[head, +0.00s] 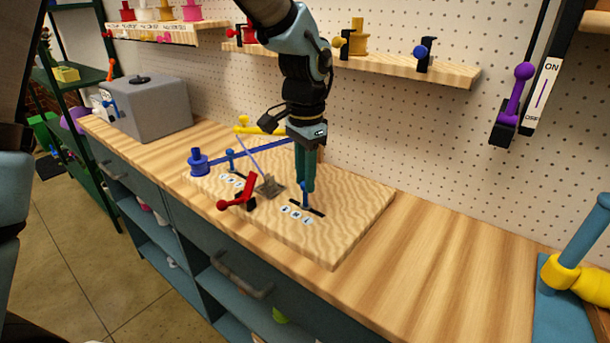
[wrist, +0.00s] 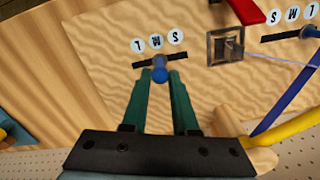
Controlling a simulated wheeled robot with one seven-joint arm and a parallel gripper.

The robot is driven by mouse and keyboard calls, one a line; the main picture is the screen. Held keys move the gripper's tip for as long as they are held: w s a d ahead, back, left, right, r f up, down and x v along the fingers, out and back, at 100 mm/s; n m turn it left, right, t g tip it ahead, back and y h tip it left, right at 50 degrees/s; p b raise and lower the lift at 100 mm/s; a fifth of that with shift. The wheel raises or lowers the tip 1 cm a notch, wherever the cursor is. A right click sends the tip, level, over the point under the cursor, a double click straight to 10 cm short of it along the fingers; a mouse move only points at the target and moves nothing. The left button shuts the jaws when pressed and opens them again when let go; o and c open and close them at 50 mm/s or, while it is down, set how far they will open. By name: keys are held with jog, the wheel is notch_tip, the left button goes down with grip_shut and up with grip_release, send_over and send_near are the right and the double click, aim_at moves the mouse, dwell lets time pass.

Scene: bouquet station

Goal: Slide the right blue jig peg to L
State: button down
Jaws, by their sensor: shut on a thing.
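The right blue jig peg (wrist: 160,68) stands in a dark slot (wrist: 181,55) in the wooden jig board (head: 352,215). In the wrist view it is at the slot's middle, by the M label (wrist: 155,42). The L label (wrist: 137,46) is to its left and the S label (wrist: 176,36) to its right. My gripper (wrist: 160,75) is shut on the peg, one green finger on each side. In the head view my gripper (head: 305,191) points down over this slot and hides most of the peg.
The left blue peg (head: 231,160) stands in its own slot. A red lever (head: 240,195), a grey metal holder (head: 268,187) and a blue spool (head: 198,162) are also on the board. A grey box (head: 150,110) stands far left.

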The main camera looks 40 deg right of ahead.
jog(key=shift+s+d, duration=0.25)
jog(key=shift+s, duration=0.55)
jog(key=shift+s+d, duration=0.2)
jog(key=shift+s, duration=0.6)
jog(key=c, duration=0.7)
grip_release()
notch_tip(320, 180, up, 11)
jog(key=shift+f+b, duration=0.1)
jog(key=shift+b, duration=1)
